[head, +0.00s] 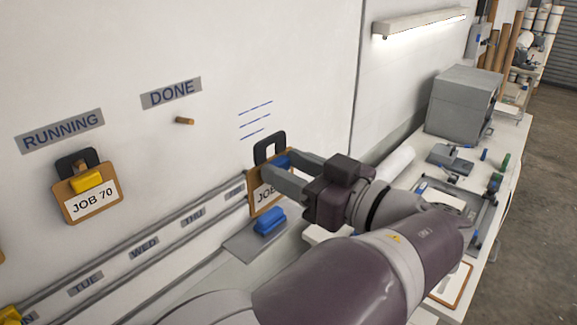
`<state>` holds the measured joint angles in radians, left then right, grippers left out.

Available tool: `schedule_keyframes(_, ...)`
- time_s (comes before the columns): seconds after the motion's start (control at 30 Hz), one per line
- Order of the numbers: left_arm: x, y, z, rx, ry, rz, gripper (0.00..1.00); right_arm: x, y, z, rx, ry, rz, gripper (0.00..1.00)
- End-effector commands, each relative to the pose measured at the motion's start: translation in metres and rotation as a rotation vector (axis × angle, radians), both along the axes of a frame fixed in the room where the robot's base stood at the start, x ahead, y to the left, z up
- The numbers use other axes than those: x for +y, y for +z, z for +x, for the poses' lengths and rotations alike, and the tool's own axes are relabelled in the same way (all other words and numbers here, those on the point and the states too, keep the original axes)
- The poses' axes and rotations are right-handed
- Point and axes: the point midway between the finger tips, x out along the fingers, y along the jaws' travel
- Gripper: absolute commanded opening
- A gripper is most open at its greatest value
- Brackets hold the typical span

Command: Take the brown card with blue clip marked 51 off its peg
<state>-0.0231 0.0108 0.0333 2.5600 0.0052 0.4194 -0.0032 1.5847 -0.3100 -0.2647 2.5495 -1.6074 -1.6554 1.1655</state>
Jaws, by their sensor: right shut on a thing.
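A brown card (251,195) with a white label, a blue clip (282,161) and a black loop (268,142) at its top is at the middle of the head view. Its label reads "JO", and the rest is hidden behind my gripper, so I cannot read its number. My right gripper (278,172) is shut on this card near its blue clip. The card is upright and edge-turned by the wall. Its peg does not show, and I cannot tell whether the loop is still on one. My left gripper is not in view.
A JOB 70 card (92,198) with a yellow clip hangs under RUNNING. A bare peg (184,121) is under DONE. A blue block (268,220) lies on a grey ledge (245,243) below the held card. A cluttered bench (513,140) with a grey box (462,102) is at right.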

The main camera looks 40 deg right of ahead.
Motion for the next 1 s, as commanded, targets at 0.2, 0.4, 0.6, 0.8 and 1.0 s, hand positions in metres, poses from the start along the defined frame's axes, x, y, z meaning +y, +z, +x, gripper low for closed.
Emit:
schedule_keyframes(0.2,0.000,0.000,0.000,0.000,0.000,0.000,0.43,-0.001,0.000,-0.003,-0.001,-0.002,-0.001,0.18)
schedule_keyframes(0.4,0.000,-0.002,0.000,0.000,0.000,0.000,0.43,-0.003,0.000,-0.025,0.001,-0.006,-0.002,0.18)
schedule_keyframes(0.6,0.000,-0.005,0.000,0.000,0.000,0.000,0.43,-0.005,-0.001,-0.046,0.000,-0.005,-0.001,0.18)
schedule_keyframes(0.8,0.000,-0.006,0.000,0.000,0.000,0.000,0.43,-0.005,0.000,-0.059,0.000,-0.001,0.000,0.18)
schedule_keyframes(1.0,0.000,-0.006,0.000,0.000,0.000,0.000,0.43,-0.005,0.000,-0.060,0.000,0.001,0.000,0.18)
